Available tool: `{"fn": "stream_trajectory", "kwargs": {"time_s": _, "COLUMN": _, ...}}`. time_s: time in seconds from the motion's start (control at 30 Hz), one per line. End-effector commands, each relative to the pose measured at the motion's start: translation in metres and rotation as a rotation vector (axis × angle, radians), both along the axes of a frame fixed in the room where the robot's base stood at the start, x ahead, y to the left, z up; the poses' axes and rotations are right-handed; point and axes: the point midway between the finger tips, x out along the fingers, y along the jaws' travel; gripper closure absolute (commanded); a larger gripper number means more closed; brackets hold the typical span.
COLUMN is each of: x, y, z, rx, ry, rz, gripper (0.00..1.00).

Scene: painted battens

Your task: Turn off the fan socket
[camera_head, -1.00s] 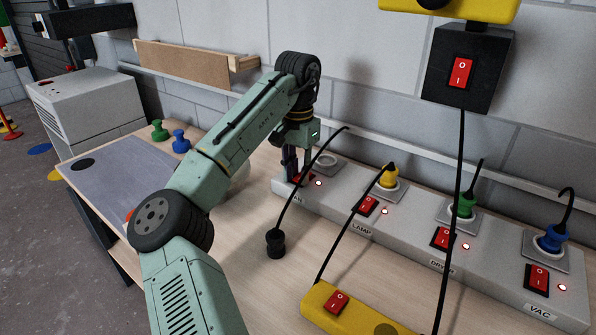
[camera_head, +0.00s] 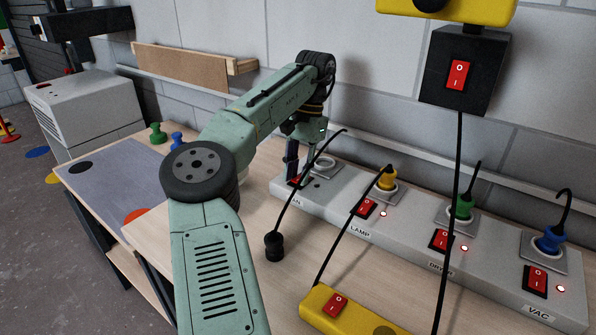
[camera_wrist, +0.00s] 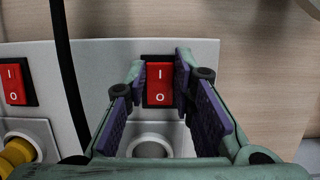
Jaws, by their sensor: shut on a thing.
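The grey socket strip (camera_head: 412,232) lies along the wall. Its fan switch (camera_head: 302,181) is a red rocker at the left end, partly covered by my fingers. In the wrist view the fan switch (camera_wrist: 160,92) shows I and O marks between my two fingertips. My gripper (camera_head: 297,174) points down at the strip, shut on that rocker; in the wrist view my gripper (camera_wrist: 160,74) has a finger on each side of it. The fan socket (camera_head: 324,166) is empty. No lit lamp shows beside the fan switch.
The lamp (camera_head: 366,207), dryer (camera_head: 441,239) and vac (camera_head: 537,279) switches have lit red lamps. A black loose plug (camera_head: 274,246) and a yellow block (camera_head: 345,308) are in front. A black switch box (camera_head: 466,71) hangs above; cables cross the strip.

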Motion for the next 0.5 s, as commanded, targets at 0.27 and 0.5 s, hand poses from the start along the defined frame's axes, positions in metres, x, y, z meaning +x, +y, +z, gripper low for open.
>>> {"fn": "stream_trajectory", "kwargs": {"time_s": 0.27, "x": -0.0005, "y": -0.0001, "z": -0.0004, "rx": 0.0, "ry": 0.002, "rz": -0.001, "gripper": 0.59}}
{"fn": "stream_trajectory", "kwargs": {"time_s": 0.5, "x": -0.0002, "y": 0.0001, "z": 0.0001, "rx": 0.0, "ry": 0.0, "rz": 0.0, "gripper": 0.57}}
